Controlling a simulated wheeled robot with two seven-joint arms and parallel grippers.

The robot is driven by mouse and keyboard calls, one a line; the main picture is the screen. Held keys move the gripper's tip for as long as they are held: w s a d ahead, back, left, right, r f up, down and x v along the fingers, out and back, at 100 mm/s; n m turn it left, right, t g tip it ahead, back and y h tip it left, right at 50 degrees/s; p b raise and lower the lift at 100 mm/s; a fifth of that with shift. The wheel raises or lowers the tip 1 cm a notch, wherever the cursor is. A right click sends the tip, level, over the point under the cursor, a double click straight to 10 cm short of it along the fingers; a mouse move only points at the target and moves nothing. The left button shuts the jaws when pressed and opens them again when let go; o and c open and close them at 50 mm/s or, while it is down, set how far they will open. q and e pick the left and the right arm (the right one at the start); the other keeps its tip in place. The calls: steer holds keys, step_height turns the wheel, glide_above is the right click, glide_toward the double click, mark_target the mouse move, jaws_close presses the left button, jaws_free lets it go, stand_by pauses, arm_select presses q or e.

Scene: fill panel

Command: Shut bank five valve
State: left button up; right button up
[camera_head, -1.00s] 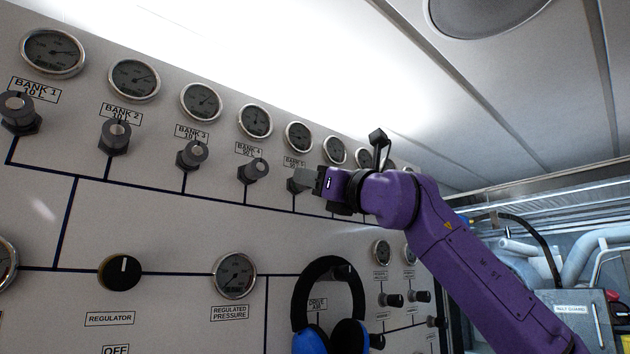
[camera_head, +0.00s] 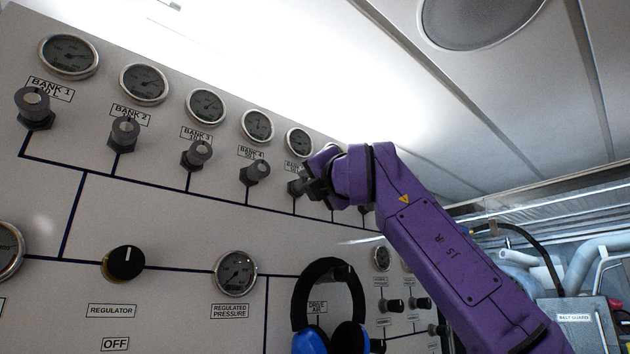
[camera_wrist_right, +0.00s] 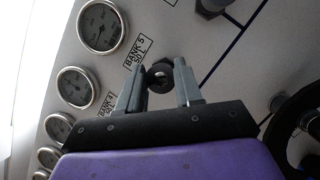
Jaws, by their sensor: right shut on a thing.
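The bank five valve (camera_head: 294,187) is a dark grey knob on the white panel, below its gauge (camera_head: 299,142) and label, mostly covered by my gripper in the head view. My right gripper (camera_head: 308,187) reaches it from the right and is shut on it. In the right wrist view the valve's dark round end (camera_wrist_right: 160,73) sits between the two grey fingers (camera_wrist_right: 160,90), beside the label reading BANK 5 50 L (camera_wrist_right: 138,52). My left gripper is not in view.
Bank four valve (camera_head: 255,172) and bank three valve (camera_head: 197,153) stand to the left in the same row. Blue and black headphones (camera_head: 333,265) hang below my arm. A regulator knob (camera_head: 124,263) and regulated pressure gauge (camera_head: 236,273) are lower left.

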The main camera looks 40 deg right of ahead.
steer(key=m+g+p, duration=0.1)
steer(key=m, duration=0.2)
steer(key=m+g+h+p, duration=0.1)
steer(key=m, duration=0.3)
steer(key=m+g+p, duration=0.2)
steer(key=m, duration=0.1)
steer(key=shift+r+m+h, duration=0.2)
steer(key=shift+m+h, duration=0.1)
steer(key=shift+m, duration=0.1)
steer(key=o, duration=0.8)
steer(key=shift+c, duration=0.2)
steer(key=shift+o, duration=1.4)
steer(key=shift+w+a, duration=0.1)
steer(key=b+v, duration=0.3)
steer(key=v, duration=0.7)
steer(key=shift+a, duration=0.25)
steer(key=shift+w, duration=0.1)
